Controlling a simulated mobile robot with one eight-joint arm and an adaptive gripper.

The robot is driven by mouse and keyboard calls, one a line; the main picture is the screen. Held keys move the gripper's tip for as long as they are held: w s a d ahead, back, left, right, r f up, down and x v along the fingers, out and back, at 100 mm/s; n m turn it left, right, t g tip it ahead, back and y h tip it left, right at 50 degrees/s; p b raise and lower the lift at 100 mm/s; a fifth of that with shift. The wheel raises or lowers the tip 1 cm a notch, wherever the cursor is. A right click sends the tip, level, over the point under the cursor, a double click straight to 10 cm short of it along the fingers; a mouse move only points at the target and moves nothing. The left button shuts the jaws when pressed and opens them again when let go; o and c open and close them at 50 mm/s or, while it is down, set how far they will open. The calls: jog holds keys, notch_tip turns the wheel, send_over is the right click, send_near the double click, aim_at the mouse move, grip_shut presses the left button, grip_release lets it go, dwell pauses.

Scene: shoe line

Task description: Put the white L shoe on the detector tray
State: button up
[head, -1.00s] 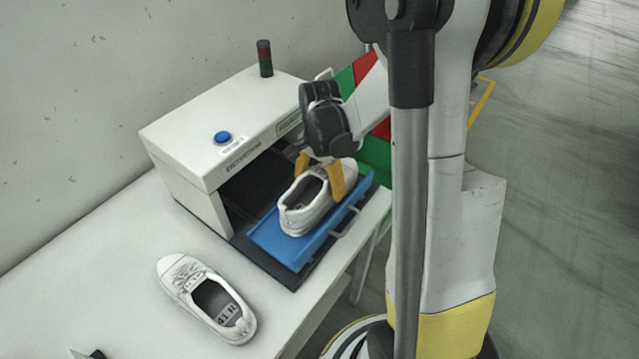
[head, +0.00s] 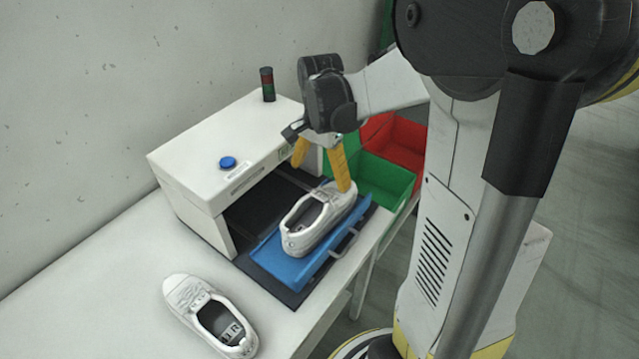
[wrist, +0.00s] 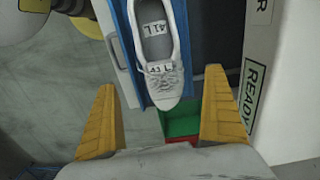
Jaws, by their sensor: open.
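The white L shoe (head: 318,222) lies upright on the blue detector tray (head: 283,262), which is pulled out of the white detector box (head: 205,185). My gripper (head: 323,178) is open above the toe end of the shoe. In the wrist view its yellow fingers (wrist: 160,105) stand wide apart, one on each side, with the shoe beyond them and nothing held.
A second white shoe, marked R (head: 190,291), lies on the white table (head: 110,290) at the front left. A blue button (head: 228,162) and signal light (head: 267,84) sit on the box. Green (head: 385,181) and red (head: 398,135) bins stand behind the tray.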

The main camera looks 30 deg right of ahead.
jog(key=shift+a+r, duration=0.15)
jog(key=shift+r, duration=0.35)
jog(key=s+a+r+n+t, duration=0.7)
jog(key=s+a+n, duration=0.3)
jog(key=a+n, duration=0.3)
jog(key=shift+s+r+n, duration=0.4)
jog(key=shift+n, duration=0.1)
